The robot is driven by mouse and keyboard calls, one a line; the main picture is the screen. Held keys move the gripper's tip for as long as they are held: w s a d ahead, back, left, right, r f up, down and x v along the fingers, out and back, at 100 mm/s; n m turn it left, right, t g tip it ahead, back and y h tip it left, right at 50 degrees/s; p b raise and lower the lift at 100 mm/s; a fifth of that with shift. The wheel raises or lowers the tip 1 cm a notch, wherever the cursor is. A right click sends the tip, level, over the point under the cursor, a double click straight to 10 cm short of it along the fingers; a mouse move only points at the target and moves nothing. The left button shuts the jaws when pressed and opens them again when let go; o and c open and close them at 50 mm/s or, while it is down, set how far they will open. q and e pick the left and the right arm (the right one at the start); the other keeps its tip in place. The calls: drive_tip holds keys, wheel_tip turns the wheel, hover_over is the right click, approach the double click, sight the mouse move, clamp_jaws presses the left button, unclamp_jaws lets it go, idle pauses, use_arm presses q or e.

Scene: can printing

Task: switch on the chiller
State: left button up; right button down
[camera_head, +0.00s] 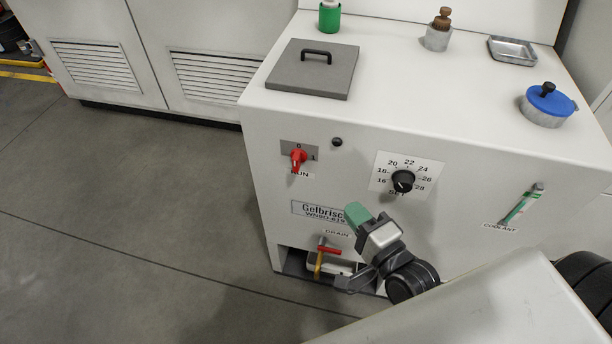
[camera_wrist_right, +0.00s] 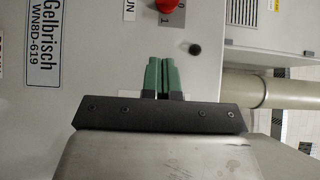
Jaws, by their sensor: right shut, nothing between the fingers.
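The chiller (camera_head: 400,130) is a white cabinet on the right in the head view. Its red rotary switch (camera_head: 298,158) sits on a grey plate marked 0 and 1, above the label RUN, at the upper left of the front. The switch also shows at the top of the right wrist view (camera_wrist_right: 170,5), partly cut off. My right gripper (camera_head: 355,212) has green fingertips, shut and empty, in front of the nameplate, below and right of the switch. In the right wrist view, the gripper (camera_wrist_right: 161,75) points toward the switch and is apart from it. My left gripper is not in view.
A black dial (camera_head: 403,181) marked 16 to 28 is right of the switch. A small dark round button or lamp (camera_head: 337,142) is between them. A drain valve with red handle (camera_head: 328,250) is low down. A coolant gauge (camera_head: 522,206) is at right. The floor at left is clear.

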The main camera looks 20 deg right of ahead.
approach(300, 165)
drive_tip(key=w+d, duration=0.2)
drive_tip(key=w, duration=0.2)
drive_tip(key=shift+w+a+f, duration=0.1)
drive_tip(key=shift+w+a, duration=0.8)
drive_tip(key=shift+a, duration=0.3)
drive_tip(key=shift+w+a, duration=0.25)
drive_tip(key=shift+a, duration=0.15)
drive_tip(key=shift+f, duration=0.1)
drive_tip(key=shift+b, duration=0.3)
drive_tip(key=shift+m+t, duration=0.3)
